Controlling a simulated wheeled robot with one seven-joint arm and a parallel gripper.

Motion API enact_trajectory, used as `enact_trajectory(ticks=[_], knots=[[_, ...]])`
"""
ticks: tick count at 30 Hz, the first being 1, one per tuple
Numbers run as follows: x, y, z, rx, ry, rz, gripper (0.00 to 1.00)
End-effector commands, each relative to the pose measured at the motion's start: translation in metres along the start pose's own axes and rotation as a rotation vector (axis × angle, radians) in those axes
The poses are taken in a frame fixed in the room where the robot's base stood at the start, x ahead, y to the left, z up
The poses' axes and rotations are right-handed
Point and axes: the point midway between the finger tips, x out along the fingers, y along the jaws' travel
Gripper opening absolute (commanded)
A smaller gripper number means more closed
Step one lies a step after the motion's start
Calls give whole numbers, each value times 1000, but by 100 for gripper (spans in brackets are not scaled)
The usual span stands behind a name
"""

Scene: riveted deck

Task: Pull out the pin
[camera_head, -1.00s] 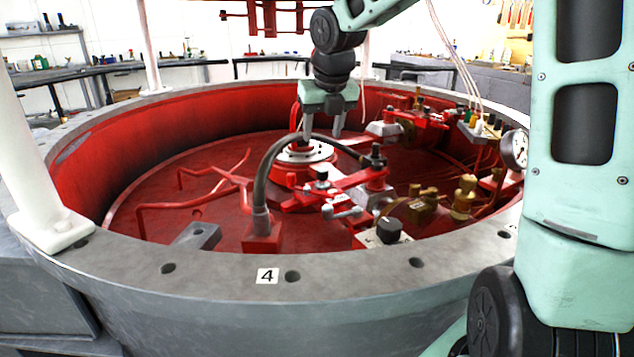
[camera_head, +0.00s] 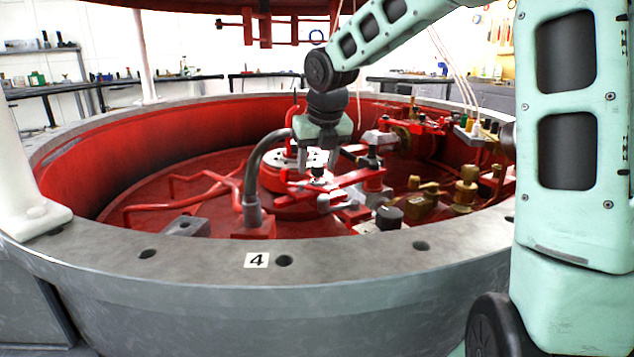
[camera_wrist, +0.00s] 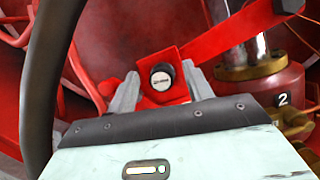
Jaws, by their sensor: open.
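The pin shows in the wrist view as a round black knob with a pale, marked top (camera_wrist: 162,77), set on a red bracket (camera_wrist: 150,62). In the head view, a small dark knob on a red arm (camera_head: 317,172) looks like the same pin. My gripper (camera_head: 317,158) is open and points down over it. In the wrist view, the two grey fingers of my gripper (camera_wrist: 161,84) stand one on each side of the knob, with gaps showing. I cannot tell how far down the fingertips reach. The pin's shaft is hidden.
A thick dark hose (camera_head: 252,165) arches close to the left of my gripper. Brass fittings (camera_head: 466,188) and a black knob (camera_head: 389,216) stand to the right. A grey rim (camera_head: 350,252) surrounds the red tub. The tub floor at left holds red pipes (camera_head: 165,207).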

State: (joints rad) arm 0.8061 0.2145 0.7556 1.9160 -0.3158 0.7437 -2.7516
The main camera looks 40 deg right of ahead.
Motion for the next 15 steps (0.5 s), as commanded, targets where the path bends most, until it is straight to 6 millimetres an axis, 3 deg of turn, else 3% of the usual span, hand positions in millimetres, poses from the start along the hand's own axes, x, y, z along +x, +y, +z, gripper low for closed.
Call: enact_trajectory(ticks=[5, 11, 15], knots=[[0, 0, 0, 0, 0, 0, 51], [0, 0, 0, 1, 0, 0, 2], [0, 0, 0, 1, 0, 0, 2]])
